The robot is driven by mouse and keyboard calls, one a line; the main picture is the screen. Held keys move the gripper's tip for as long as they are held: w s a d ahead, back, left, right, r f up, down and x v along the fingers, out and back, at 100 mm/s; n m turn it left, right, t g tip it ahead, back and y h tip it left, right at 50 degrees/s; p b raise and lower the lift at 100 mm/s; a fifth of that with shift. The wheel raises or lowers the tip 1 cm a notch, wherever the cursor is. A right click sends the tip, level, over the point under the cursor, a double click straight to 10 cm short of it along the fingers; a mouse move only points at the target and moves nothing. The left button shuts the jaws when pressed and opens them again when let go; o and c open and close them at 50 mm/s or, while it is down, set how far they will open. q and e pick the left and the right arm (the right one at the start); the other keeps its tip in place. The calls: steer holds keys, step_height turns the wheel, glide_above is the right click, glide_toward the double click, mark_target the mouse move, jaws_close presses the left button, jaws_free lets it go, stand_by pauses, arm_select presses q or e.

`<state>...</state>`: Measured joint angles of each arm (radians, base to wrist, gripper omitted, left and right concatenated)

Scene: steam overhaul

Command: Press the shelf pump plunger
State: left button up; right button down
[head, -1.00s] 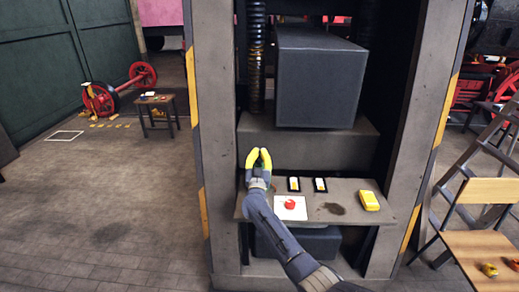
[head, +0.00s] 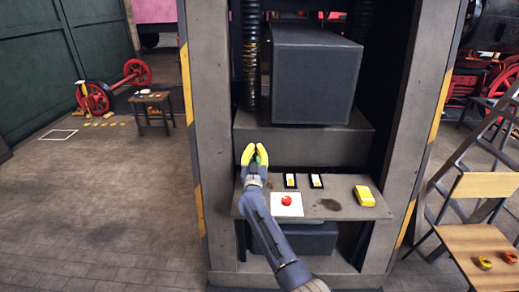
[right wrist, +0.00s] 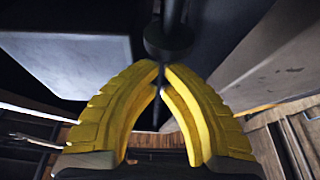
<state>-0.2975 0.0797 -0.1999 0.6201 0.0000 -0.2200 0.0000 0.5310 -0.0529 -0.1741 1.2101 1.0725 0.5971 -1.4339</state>
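My right gripper (head: 256,150), with yellow fingers, is over the back left part of the grey shelf (head: 345,208). Its fingertips meet in the right wrist view (right wrist: 160,66). A dark vertical rod with a round collar (right wrist: 168,41) is just beyond the tips there; whether it is the pump plunger, and whether the tips touch it, I cannot tell. A small green patch shows at the fingers in the head view, too small to identify. A red knob (head: 286,200) sits on a white plate (head: 287,210) to the right of my forearm. My left gripper is not in view.
A large dark block (head: 315,80) hangs above, between two thick uprights (head: 212,130). A wooden chair (head: 485,245) stands at right.

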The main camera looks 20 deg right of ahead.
steer(key=v, duration=0.7)
steer(key=shift+s+r, duration=0.15)
steer(key=shift+s, duration=0.05)
steer(key=shift+a, duration=0.1)
stand_by(0.9)
